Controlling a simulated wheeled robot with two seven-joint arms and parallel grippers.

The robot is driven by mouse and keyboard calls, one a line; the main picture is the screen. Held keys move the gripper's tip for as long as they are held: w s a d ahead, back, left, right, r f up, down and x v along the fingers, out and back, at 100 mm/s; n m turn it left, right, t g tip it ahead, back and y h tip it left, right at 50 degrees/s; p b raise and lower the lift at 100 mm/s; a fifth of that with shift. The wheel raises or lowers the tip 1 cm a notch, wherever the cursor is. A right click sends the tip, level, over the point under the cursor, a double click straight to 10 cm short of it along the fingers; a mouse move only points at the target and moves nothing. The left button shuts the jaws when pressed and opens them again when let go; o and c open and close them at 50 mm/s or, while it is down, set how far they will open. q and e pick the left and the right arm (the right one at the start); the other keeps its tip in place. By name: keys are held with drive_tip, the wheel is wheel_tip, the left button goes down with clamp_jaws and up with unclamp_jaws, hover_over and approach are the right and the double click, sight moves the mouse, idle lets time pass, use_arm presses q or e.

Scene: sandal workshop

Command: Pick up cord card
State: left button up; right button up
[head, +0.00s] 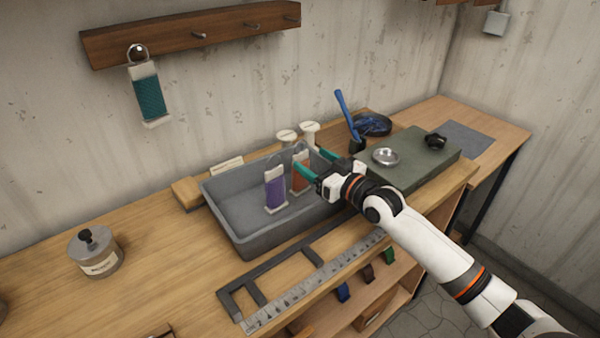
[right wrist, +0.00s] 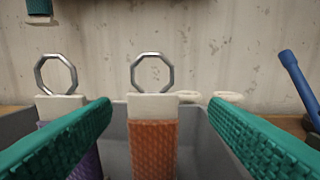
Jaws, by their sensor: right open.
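An orange cord card (head: 299,172) with a white top and a metal ring stands upright in the grey bin (head: 236,240). A purple cord card (head: 275,188) stands to its left in the same bin. A teal cord card (head: 149,98) hangs by its ring from the wall rail. My right gripper (head: 328,167) is open at the orange card, with teal fingers. In the right wrist view the orange card (right wrist: 153,150) is centred between the spread fingers, and the purple card (right wrist: 86,163) is partly hidden behind the left finger. My left gripper is out of view.
White spools (head: 309,131) stand behind the bin. A ruler (head: 310,283) lies in front of the bin.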

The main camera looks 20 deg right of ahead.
sight(302, 153)
drive_tip(key=x, duration=0.3)
drive_tip(key=p+x, duration=0.1)
drive_tip(key=x, duration=0.1)
drive_tip(key=shift+s+a+r, duration=0.2)
drive_tip(key=shift+a+r, duration=0.05)
drive_tip(key=shift+a, duration=0.05)
drive_tip(key=c, duration=1.4)
